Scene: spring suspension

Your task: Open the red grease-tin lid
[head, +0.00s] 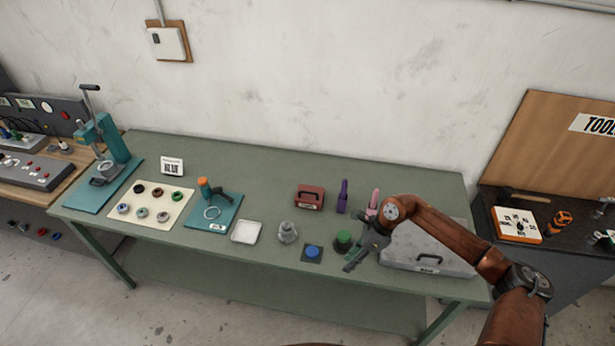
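The red grease tin (310,204) stands at the back middle of the green table. Its red lid (311,191) has a dark handle and looks closed. My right gripper (356,257) is over the front right of the table, beside the green round knob, in front of and to the right of the tin. It is apart from the tin and seems to hold nothing. Its fingers are too small and dark to tell whether they are open. My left gripper is not in view.
A purple bottle (343,196) and a pink one (374,200) stand right of the tin. A green knob (343,240), a blue button (312,252) and a grey metal part (287,232) are in front. A grey case (430,262) lies under my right arm.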

